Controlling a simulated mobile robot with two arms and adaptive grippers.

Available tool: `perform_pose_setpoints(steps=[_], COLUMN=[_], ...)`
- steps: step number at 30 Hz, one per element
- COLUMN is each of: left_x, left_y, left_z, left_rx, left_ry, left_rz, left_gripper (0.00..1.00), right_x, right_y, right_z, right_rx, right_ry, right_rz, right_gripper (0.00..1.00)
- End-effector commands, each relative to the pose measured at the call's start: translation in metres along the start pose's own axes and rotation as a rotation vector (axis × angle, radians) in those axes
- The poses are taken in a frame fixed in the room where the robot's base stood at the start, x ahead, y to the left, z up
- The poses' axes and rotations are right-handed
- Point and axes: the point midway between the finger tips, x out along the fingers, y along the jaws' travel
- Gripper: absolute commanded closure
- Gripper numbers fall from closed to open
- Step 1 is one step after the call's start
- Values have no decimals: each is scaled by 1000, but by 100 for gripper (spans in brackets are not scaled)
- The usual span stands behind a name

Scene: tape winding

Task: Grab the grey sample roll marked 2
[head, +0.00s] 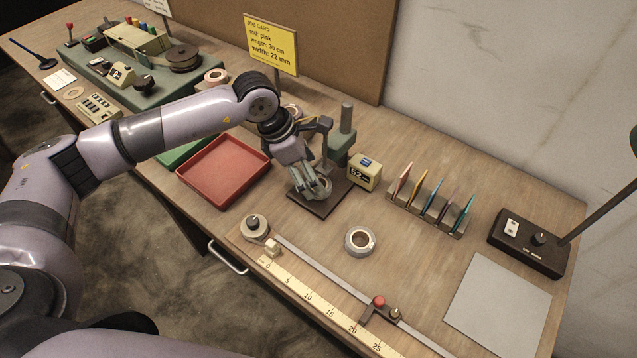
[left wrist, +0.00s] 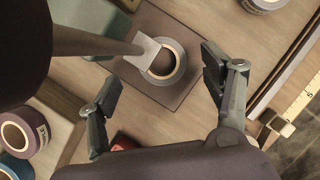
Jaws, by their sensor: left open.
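A grey roll (left wrist: 163,62) lies on the dark square plate (left wrist: 190,20) of a stand in the left wrist view. A pale flat tip on a rod from the stand overlaps the roll's upper left side. My left gripper (head: 312,188) is open above the plate; its fingers (left wrist: 160,75) are on either side of the roll and largely hide it in the head view. A second grey roll (head: 360,240) lies on the bench to the right of the plate, also at the wrist view's top edge (left wrist: 265,2). I cannot read a number on either. My right gripper is not in view.
The stand's post (head: 346,130) and a small display box (head: 365,172) are close beside my left gripper. A red tray (head: 222,168) lies left of it. A ruler track (head: 325,312) runs along the bench front. A grey mat (head: 498,303) lies bare at right.

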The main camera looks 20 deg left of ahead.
Motion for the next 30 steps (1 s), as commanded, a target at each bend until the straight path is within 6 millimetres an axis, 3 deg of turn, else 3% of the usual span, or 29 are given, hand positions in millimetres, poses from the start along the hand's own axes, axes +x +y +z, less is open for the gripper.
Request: perform_pose_setpoints(steps=[6, 15, 30], left_x=[30, 36, 36], left_y=[-3, -2, -2], left_z=[-1, -2, -2], left_rx=[-1, 0, 0], left_ry=[-1, -1, -1], left_rz=[-3, -1, -1], left_gripper=[27, 27, 60], right_x=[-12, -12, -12], right_y=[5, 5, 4], right_z=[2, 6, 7], right_rx=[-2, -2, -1], right_ry=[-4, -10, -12], right_rz=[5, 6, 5], right_gripper=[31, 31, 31])
